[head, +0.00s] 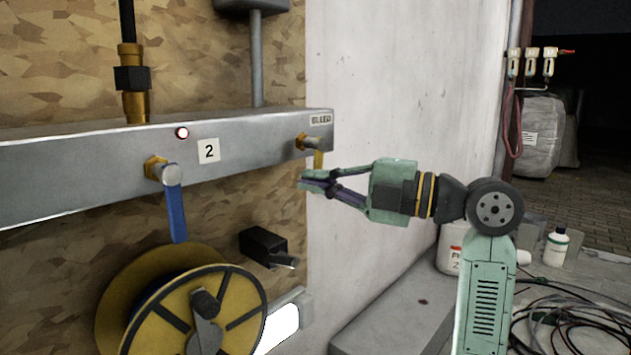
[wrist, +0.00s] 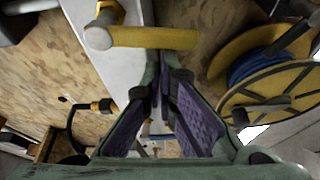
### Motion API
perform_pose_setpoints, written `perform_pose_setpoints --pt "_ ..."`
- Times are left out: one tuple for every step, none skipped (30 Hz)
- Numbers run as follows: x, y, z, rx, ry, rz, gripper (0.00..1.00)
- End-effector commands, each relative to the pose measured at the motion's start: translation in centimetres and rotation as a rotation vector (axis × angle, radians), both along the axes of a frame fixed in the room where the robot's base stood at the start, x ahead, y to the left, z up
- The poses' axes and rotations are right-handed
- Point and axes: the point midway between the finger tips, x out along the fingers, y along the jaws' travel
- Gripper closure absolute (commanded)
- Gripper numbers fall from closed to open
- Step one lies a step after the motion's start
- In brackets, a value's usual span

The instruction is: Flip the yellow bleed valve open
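The yellow bleed valve (head: 318,158) is at the right end of the grey metal manifold, under a small label. Its lever hangs down from a brass fitting in the head view. In the wrist view the yellow lever (wrist: 155,38) runs across the top from a round pivot cap. My gripper (head: 316,181) is just below the lever's lower end in the head view, and its fingertips (wrist: 165,68) are close together beside the lever in the wrist view. The fingers look shut with nothing held. Whether a tip touches the lever I cannot tell.
The manifold (head: 70,168) also carries a blue-handled valve (head: 175,210), left of the bleed valve. A yellow hose reel (head: 180,308) and a black box (head: 263,243) are below. Free space lies before the white wall.

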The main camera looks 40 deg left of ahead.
Motion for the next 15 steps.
perform_pose_setpoints --pt "0.25 0.02 -0.17 0.0 0.004 -0.003 1.0" --pt "0.31 0.02 -0.2 0.0 0.004 -0.003 1.0" --pt "0.37 0.01 -0.24 0.0 0.004 -0.003 1.0" --pt "0.42 0.01 -0.26 -0.001 0.005 -0.003 1.0" --pt "0.46 0.01 -0.29 -0.001 0.005 -0.003 1.0" --pt "0.51 0.0 -0.32 -0.001 0.005 -0.003 1.0" --pt "0.54 0.0 -0.33 -0.001 0.005 -0.003 1.0" --pt "0.56 -0.01 -0.35 -0.001 0.005 -0.003 1.0" --pt "0.59 -0.01 -0.37 -0.001 0.006 -0.003 1.0" --pt "0.6 -0.02 -0.37 -0.001 0.006 -0.003 1.0" --pt "0.62 -0.01 -0.38 -0.001 0.006 -0.003 1.0" --pt "0.63 -0.02 -0.38 -0.001 0.006 -0.003 1.0" --pt "0.63 -0.02 -0.38 -0.001 0.006 -0.003 1.0" --pt "0.63 -0.03 -0.39 -0.001 0.006 -0.003 1.0" --pt "0.63 -0.03 -0.38 -0.001 0.006 -0.003 1.0"
